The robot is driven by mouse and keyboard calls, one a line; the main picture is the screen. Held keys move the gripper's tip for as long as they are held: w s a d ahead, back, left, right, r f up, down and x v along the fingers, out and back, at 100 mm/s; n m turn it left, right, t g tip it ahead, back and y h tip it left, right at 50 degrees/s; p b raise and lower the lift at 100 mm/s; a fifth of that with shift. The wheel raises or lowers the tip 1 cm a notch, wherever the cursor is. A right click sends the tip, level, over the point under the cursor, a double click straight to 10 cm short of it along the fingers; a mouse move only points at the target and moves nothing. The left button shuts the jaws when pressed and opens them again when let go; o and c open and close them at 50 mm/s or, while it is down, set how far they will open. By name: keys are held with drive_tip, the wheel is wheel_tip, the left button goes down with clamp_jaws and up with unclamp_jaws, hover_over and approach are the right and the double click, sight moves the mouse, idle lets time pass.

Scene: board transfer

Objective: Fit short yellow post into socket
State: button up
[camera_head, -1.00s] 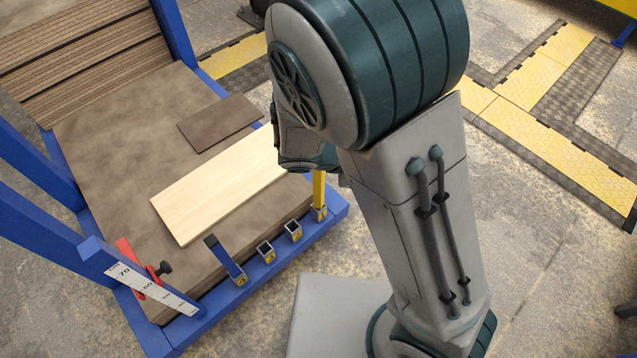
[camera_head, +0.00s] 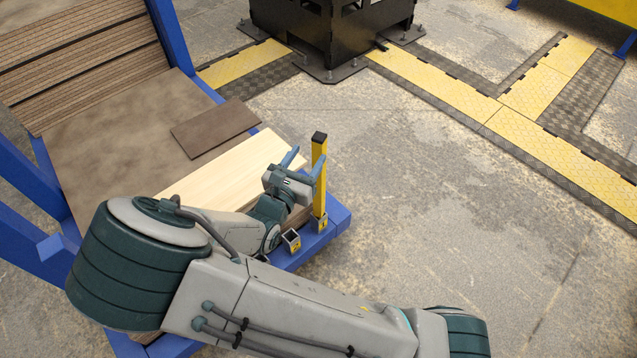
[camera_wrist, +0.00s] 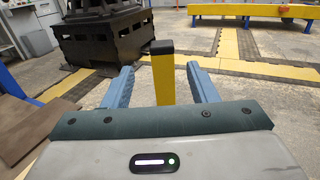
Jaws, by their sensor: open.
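The yellow post (camera_head: 319,186) with a black cap stands upright at the right end of the blue frame's near edge. Its foot is in the end socket (camera_head: 319,225). My gripper (camera_head: 304,161) is open at the upper part of the post. In the wrist view the yellow post (camera_wrist: 163,82) shows between the two blue fingers of my gripper (camera_wrist: 160,70), with a gap on each side. How deep it sits between them is hard to tell. An empty square socket (camera_head: 291,240) is just left of the post. My arm hides the other sockets.
A pale board (camera_head: 225,172) and a smaller brown board (camera_head: 214,127) lie on the brown surface behind my gripper. Blue frame uprights (camera_head: 172,35) stand at the left. A black machine base (camera_head: 330,30) is at the back. The floor right of the post is clear.

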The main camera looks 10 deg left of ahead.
sight(323, 137)
drive_tip(key=x, duration=0.3)
drive_tip(key=shift+w, duration=0.1)
drive_tip(key=b+x, duration=0.1)
drive_tip(key=x, duration=0.2)
drive_tip(key=f+b+x, duration=0.1)
drive_tip(key=x, duration=0.1)
drive_tip(key=shift+d+b, duration=0.2)
drive_tip(key=shift+b, duration=0.1)
drive_tip(key=shift+w+r, duration=0.15)
drive_tip(key=shift+w, duration=0.05)
clamp_jaws()
